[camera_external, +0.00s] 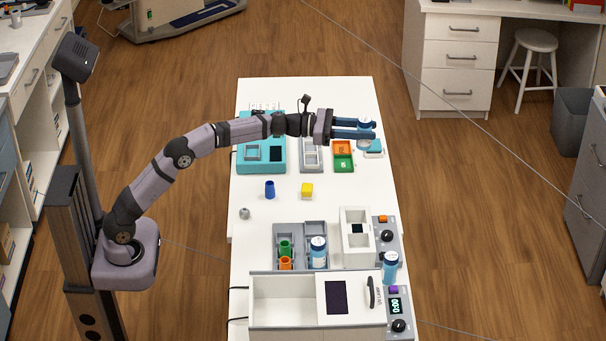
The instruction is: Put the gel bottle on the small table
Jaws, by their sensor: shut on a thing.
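My gripper (371,129) is at the far right end of the white bench, with its blue fingers pointing right. It is shut on a small bottle (365,123) with a blue and white top, which I take to be the gel bottle. Its body is partly hidden by the fingers, and I cannot tell if its base touches anything. A small light piece with a teal top (375,147) sits just below the fingers in the picture; it may be the small table, but it is too small to be sure.
An orange and green tray (343,163), grey rack (311,163) and teal device (262,165) stand nearby. A blue cup (269,189) and yellow block (307,190) lie mid-bench. Similar bottles stand in front (318,254) and at right (390,270). The bench's right edge is close.

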